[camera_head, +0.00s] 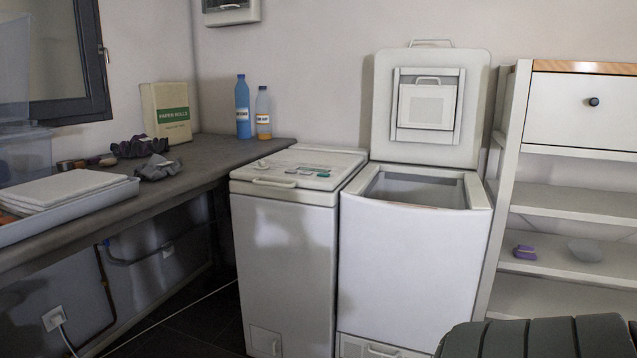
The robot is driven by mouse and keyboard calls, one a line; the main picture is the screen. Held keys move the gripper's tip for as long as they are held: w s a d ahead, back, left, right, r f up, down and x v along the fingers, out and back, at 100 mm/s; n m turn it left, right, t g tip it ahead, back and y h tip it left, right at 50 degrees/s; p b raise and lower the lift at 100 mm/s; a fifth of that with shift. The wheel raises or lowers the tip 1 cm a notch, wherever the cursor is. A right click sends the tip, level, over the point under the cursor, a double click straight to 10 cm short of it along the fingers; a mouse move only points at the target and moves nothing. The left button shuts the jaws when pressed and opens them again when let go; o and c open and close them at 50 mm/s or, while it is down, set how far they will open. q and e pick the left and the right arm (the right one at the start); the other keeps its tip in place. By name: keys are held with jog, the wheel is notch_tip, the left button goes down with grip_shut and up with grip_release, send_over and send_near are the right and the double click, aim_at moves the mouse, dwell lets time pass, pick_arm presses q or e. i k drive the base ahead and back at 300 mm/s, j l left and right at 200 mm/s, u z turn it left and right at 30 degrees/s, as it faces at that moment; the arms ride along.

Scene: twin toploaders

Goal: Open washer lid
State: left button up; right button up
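Two white top-loading machines stand side by side in the middle. The left machine (284,245) has its lid (300,166) shut, with a handle (273,183) at the front edge and a small control panel on top. The right machine (412,270) has its lid (431,108) standing upright against the wall, and its top opening (413,188) shows. I cannot tell from the picture which of them is the washer. No gripper shows in the head view.
A dark counter (210,160) on the left holds a blue bottle (243,108), another bottle (263,114), a paper rolls box (167,113) and a tray (75,207). A shelf unit (570,195) stands right. A dark ribbed object (535,338) fills the lower right corner.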

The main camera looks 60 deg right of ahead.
aim_at(340, 166)
jog(key=z, duration=1.6)
jog(key=j, duration=0.1)
